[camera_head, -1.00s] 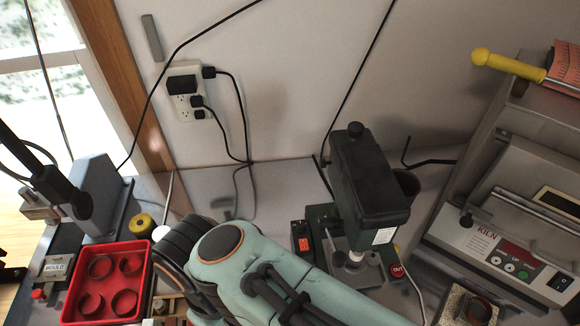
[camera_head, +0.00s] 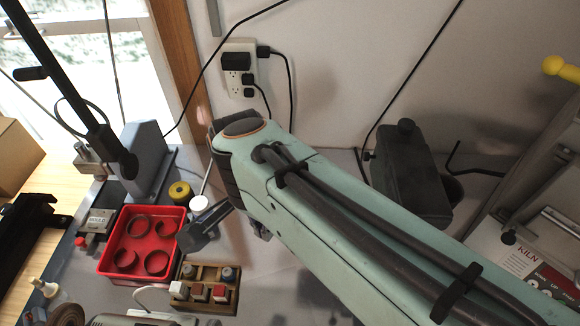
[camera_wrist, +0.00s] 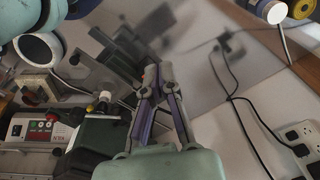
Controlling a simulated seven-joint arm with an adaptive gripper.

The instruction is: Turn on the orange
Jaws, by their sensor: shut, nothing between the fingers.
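The orange switch is not visible now; in the head view my arm covers the area in front of the dark machine (camera_head: 412,180) where it stood. The machine's upper body shows behind my arm. My gripper (camera_wrist: 158,70) is shut and empty in the wrist view, its two slim fingers close together. In the head view its dark fingers show beside the red tray, left of the machine and well apart from it. A dark block at lower left in the wrist view may be the machine.
A red tray (camera_head: 111,264) with several round rings stands on the bench. A wooden rack (camera_head: 205,290) with small blocks is in front. A wall outlet (camera_head: 240,70) with black cables is behind. The kiln (camera_head: 530,262) is at right; it also shows in the wrist view (camera_wrist: 45,130).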

